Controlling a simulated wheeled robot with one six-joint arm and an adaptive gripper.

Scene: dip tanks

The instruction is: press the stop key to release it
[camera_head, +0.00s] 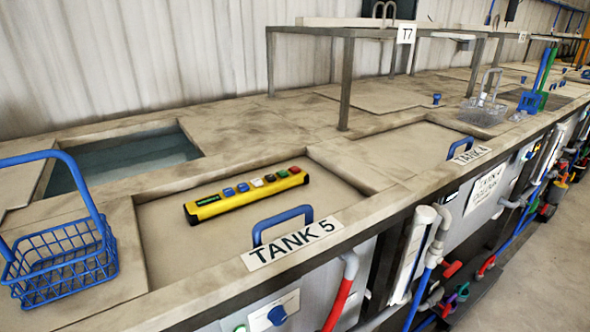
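A yellow control box (247,194) lies flat on the closed lid of Tank 5 (185,248), set at a slant. A red key (294,170) sits at the right end. The labels are too small to read, so I cannot tell which key is the stop key or whether it is pressed in. My gripper is not in view.
A blue wire basket (62,262) stands at the left, before an open tank of liquid (125,156). A blue lid handle (283,222) rises in front of the box, behind the TANK 5 sign (293,245). A raised shelf (350,32) stands behind at the right.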

